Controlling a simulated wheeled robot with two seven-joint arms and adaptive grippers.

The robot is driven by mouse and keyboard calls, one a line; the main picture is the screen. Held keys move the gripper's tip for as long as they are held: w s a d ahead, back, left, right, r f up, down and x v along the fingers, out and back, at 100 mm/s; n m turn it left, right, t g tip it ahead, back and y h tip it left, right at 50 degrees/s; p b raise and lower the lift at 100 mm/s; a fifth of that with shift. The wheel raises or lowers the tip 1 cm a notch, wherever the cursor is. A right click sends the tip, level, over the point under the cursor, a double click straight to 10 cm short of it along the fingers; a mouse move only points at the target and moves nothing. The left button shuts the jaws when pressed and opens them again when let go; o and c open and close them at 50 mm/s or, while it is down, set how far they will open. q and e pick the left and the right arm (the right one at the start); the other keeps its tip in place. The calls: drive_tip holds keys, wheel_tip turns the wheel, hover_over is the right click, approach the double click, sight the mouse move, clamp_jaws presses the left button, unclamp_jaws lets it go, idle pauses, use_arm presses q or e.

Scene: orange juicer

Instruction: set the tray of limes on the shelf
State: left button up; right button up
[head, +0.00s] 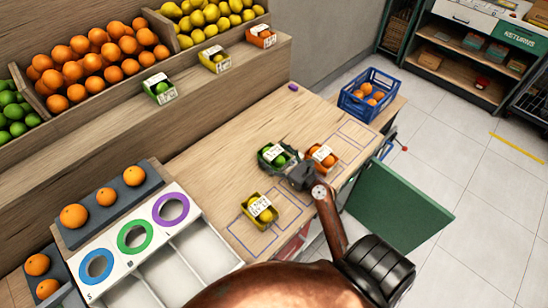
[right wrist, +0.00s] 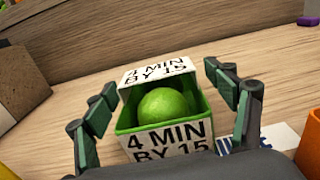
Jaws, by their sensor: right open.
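A small green tray of limes (head: 268,154) with a white label stands on the wooden counter. In the right wrist view the tray (right wrist: 124,125) shows one lime (right wrist: 166,105) and a label reading "4 MIN BY 15". My right gripper (head: 285,165) is open, its fingers on either side of the tray; the right wrist view shows gaps between the fingers (right wrist: 160,88) and its sides. The shelf (head: 200,84) is the raised wooden ledge behind the counter. Another lime tray (head: 160,90) sits on it at left. My left gripper is not in view.
An orange tray (head: 322,156) stands close to the right of the lime tray, and a lemon tray (head: 260,209) stands nearer the front. Lemon (head: 215,62) and orange (head: 262,38) trays sit on the ledge. A blue crate (head: 368,101) stands at the right. The counter behind the limes is mostly bare.

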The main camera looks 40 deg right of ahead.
drive_tip(key=shift+c, duration=0.3)
drive_tip(key=c, duration=1.3)
drive_tip(key=shift+c, duration=0.7)
drive_tip(key=shift+r, duration=0.15)
